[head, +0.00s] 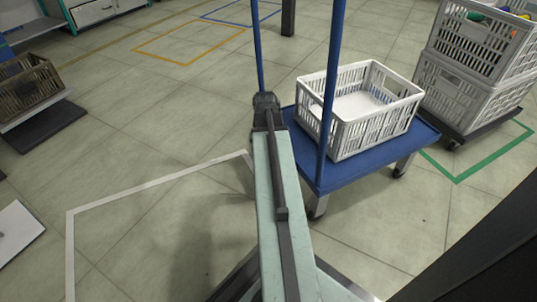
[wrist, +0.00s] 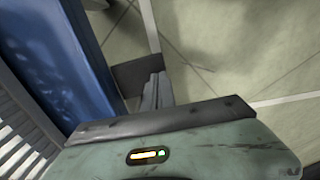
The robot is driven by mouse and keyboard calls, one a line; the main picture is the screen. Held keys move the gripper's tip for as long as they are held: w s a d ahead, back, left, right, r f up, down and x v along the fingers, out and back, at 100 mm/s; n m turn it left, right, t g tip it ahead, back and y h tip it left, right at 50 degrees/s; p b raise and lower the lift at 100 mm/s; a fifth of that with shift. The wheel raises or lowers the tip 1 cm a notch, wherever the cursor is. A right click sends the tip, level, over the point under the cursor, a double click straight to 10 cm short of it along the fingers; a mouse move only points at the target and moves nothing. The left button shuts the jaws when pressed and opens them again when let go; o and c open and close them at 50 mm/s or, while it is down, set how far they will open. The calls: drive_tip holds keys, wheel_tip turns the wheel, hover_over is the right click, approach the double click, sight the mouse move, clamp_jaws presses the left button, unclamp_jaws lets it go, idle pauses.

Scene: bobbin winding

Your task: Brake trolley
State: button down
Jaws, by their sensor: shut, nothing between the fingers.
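The trolley has a blue deck (head: 408,143), tall blue posts (head: 333,60) and grey legs on dark casters (head: 318,209). A white crate (head: 345,140) stands on its deck and looks empty. My arm reaches forward along the trolley's left side, and my gripper's fingertips are hidden in the head view. In the wrist view my gripper (wrist: 155,90) is shut and empty, close beside the trolley's blue side (wrist: 62,60). A dark flat piece (wrist: 138,73) lies by the fingers and touches or overlaps the blue edge; I cannot tell whether it is a brake pedal.
A white floor outline (head: 160,183) lies left of my arm. Stacked white crates (head: 460,90) on a dark base stand at the right, by a green outline (head: 485,165). A brown crate (head: 28,92) is at the far left. Floor between is clear.

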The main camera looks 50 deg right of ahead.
drive_tip(key=shift+s+f, duration=0.25)
idle(0.5)
drive_tip(key=shift+r, duration=0.1)
drive_tip(key=w+a+r+p, duration=0.1)
drive_tip(key=a+r+p, duration=0.2)
drive_tip(key=r+p, duration=1)
drive_tip(key=shift+w+r, duration=0.2)
drive_tip(key=shift+w, duration=0.15)
drive_tip(key=shift+a, duration=0.1)
